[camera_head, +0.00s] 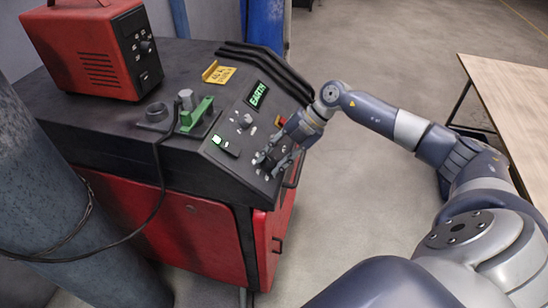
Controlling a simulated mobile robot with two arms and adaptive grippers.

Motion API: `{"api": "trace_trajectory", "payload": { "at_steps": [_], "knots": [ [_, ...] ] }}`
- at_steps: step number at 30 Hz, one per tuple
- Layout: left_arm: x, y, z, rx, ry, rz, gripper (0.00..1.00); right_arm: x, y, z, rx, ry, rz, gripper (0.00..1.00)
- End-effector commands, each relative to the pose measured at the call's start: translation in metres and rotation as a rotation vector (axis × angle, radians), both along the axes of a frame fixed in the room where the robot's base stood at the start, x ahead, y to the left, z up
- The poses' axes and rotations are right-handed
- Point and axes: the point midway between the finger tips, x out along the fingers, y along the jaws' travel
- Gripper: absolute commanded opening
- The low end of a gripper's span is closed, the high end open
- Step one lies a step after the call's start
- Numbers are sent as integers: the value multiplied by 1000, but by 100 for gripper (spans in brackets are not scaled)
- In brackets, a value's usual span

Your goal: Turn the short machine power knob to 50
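The low dark machine with red doors has a sloped control panel (222,150) on its top right. A light round knob (245,120) stands on this panel, clear of my gripper. A green-lit display (259,95) is above it, and a small lit switch (217,139) is to its lower left. My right gripper (269,164) is at the panel's lower right part, its fingers pointing down-left at the surface. The fingers hide what is under them. I cannot tell if they touch or hold a knob there. My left gripper is not in view.
A red box unit (98,48) with its own knob stands on the machine's top. A green clamp (195,116) and a yellow sign (218,73) are near the panel. A thick grey pillar (50,190) is at left, a wooden table (515,95) at right. Floor between is clear.

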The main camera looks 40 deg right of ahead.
Motion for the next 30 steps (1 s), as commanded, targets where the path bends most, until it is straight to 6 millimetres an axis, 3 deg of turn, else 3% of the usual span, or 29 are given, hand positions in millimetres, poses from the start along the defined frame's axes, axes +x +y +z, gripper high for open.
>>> {"api": "trace_trajectory", "payload": {
  "at_steps": [3, 16, 30],
  "knots": [
    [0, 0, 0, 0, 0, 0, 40, 0, -1, 0, -2, -1, -1, 53],
    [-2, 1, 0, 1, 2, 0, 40, -2, -6, 7, -3, -2, -1, 53],
    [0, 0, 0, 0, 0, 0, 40, -25, -59, 78, -4, -2, -3, 53]
  ]
}}
